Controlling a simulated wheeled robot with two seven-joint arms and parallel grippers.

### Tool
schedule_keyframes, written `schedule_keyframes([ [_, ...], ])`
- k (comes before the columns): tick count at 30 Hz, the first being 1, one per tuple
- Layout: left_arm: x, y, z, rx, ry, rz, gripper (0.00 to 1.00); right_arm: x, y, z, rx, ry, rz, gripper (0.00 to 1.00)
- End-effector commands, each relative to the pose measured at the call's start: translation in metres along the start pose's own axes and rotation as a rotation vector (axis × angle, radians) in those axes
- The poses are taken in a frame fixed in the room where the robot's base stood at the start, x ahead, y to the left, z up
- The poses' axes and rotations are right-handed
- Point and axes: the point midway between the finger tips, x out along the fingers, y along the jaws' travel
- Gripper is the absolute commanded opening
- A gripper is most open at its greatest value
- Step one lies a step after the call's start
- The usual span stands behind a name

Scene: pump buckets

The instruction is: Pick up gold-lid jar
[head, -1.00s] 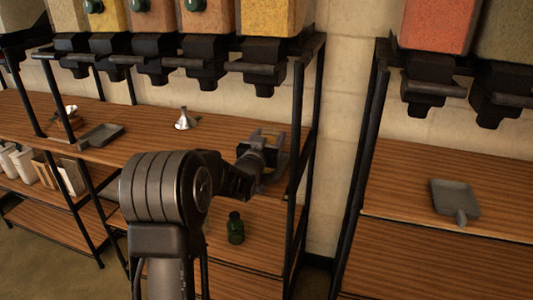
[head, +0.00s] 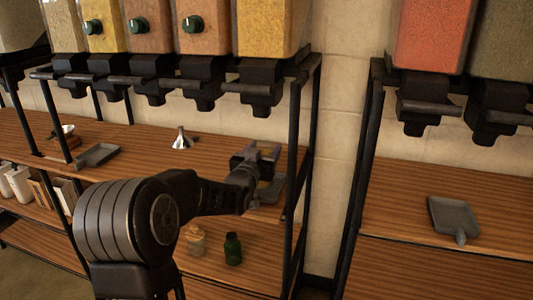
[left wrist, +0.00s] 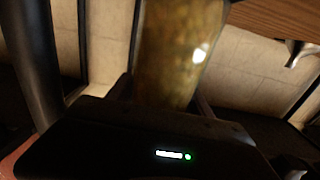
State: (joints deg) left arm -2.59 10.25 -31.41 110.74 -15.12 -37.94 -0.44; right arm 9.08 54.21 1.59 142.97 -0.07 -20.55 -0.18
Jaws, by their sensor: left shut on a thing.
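My left gripper (head: 262,172) is above the right end of the upper wooden shelf, close to the rack's right-hand post. It is shut on a jar (left wrist: 178,55). In the left wrist view the jar is clear and shiny with yellow-green contents. Its lid is out of that view, so I cannot tell the lid's colour. In the head view the gripper hides most of the held jar. My right gripper is not in view.
A small jar with a tan top (head: 195,240) and a green bottle (head: 233,249) stand on the lower shelf. A metal funnel (head: 182,140) and a grey scoop (head: 98,154) are on the upper shelf. Dispensers (head: 257,88) hang above. Another scoop (head: 454,216) lies at right.

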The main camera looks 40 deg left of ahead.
Motion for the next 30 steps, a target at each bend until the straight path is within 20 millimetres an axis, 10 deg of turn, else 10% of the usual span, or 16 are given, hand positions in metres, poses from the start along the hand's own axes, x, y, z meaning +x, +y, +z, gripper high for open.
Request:
schedule_keyframes([
  [18, -0.119, -0.001, -0.002, -0.002, 0.008, -0.001, 0.00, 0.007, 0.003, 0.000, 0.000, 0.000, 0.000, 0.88],
  [30, -0.158, 0.000, -0.002, 0.000, 0.007, 0.000, 0.00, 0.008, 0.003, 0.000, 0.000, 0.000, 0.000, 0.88],
])
